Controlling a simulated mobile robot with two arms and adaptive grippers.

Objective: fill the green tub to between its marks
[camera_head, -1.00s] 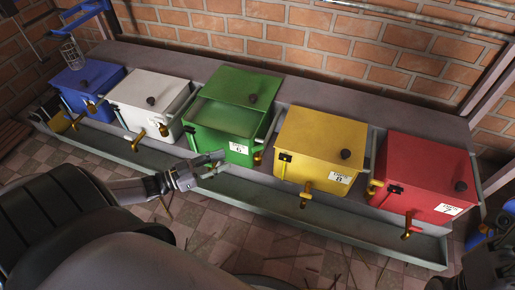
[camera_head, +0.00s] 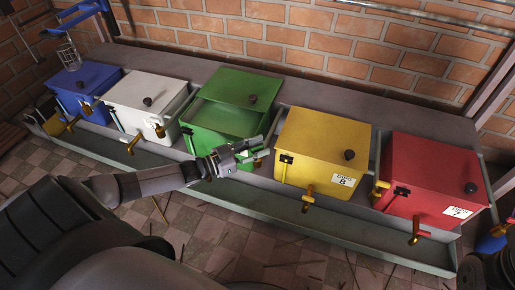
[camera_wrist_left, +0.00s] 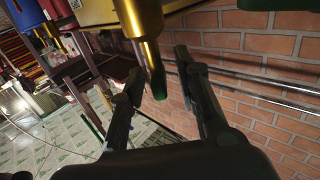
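The green tub (camera_head: 222,118) stands in the middle of the row. Its green lid (camera_head: 238,87) sits toward the back, and the front part of the top looks open. I cannot make out its marks or a fill level. My left gripper (camera_head: 262,150) is at the tub's front right corner and hides its label. In the left wrist view my left gripper (camera_wrist_left: 160,66) is open. A brass tap (camera_wrist_left: 146,28) with a dark green end (camera_wrist_left: 158,82) shows between its fingers, and I cannot tell whether they touch it.
A blue tub (camera_head: 88,82) and a white tub (camera_head: 145,98) stand to the left. A yellow tub (camera_head: 322,140) and a red tub (camera_head: 425,170) stand to the right. Brass taps stick out over a long grey trough (camera_head: 330,222). A brick wall (camera_head: 330,40) is behind.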

